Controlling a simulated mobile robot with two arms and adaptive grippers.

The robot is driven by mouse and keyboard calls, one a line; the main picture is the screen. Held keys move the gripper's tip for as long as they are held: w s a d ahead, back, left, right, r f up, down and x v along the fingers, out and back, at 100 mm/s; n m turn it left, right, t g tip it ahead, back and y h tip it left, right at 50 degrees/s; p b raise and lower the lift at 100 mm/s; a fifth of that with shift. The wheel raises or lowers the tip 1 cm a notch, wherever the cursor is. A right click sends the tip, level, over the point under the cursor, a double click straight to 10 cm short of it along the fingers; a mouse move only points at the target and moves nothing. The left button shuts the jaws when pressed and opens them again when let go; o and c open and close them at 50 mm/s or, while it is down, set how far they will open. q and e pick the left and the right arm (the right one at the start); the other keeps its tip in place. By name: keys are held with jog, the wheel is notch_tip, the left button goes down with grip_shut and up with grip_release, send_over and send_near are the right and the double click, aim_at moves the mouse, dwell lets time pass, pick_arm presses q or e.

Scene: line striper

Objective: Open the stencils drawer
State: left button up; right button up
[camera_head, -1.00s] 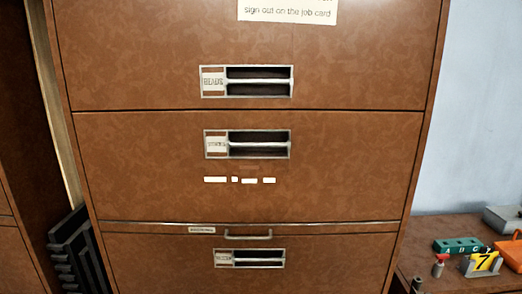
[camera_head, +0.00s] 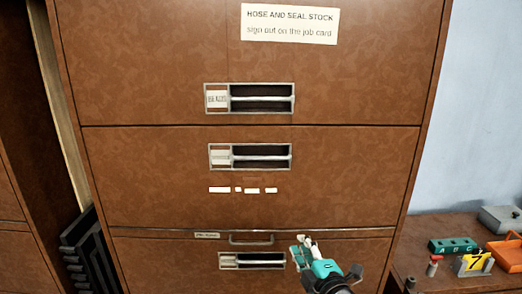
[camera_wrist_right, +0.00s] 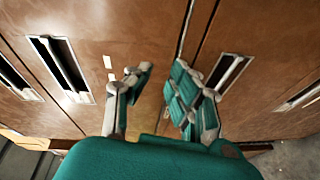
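A brown cabinet holds stacked drawers, all flush in the head view. The upper drawer's recessed handle (camera_head: 262,98) has a label that looks like "HEADS" or "BEADS". The middle drawer's handle (camera_head: 262,156) and the lower drawer's handle (camera_head: 260,260) have labels too small to read surely, so I cannot tell which is stencils. My right gripper (camera_head: 304,246) is in front of the cabinet, right of the lower handle. In the right wrist view my right gripper (camera_wrist_right: 160,88) is open with nothing between its fingers. My left gripper is out of view.
A thin slide with a bar handle (camera_head: 251,240) lies between the middle and lower drawers. White strips (camera_head: 252,191) are on the middle drawer front. A paper sign (camera_head: 290,23) is above. A bench (camera_head: 425,262) with small items stands at right. A dark rack (camera_head: 85,250) is at left.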

aim_at(260, 159)
jog(key=s+a+r+n+t+y+p, duration=0.1)
jog(key=s+a+r+n, duration=0.15)
jog(key=r, duration=0.55)
jog(key=s+a+r+n+t+y, duration=0.1)
jog(key=s+r+n+y, duration=0.15)
jog(key=r, duration=0.55)
jog(key=shift+m+h, duration=0.35)
jog(key=shift+m, duration=0.15)
jog(key=p+x, duration=0.2)
jog(key=x, duration=0.6)
jog(key=p+x, duration=0.2)
jog(key=x, duration=0.7)
jog(key=shift+a+f+p, duration=0.1)
jog(key=shift+f+p, duration=0.1)
jog(key=shift+p, duration=0.1)
jog(key=shift+c, duration=0.3)
grip_shut()
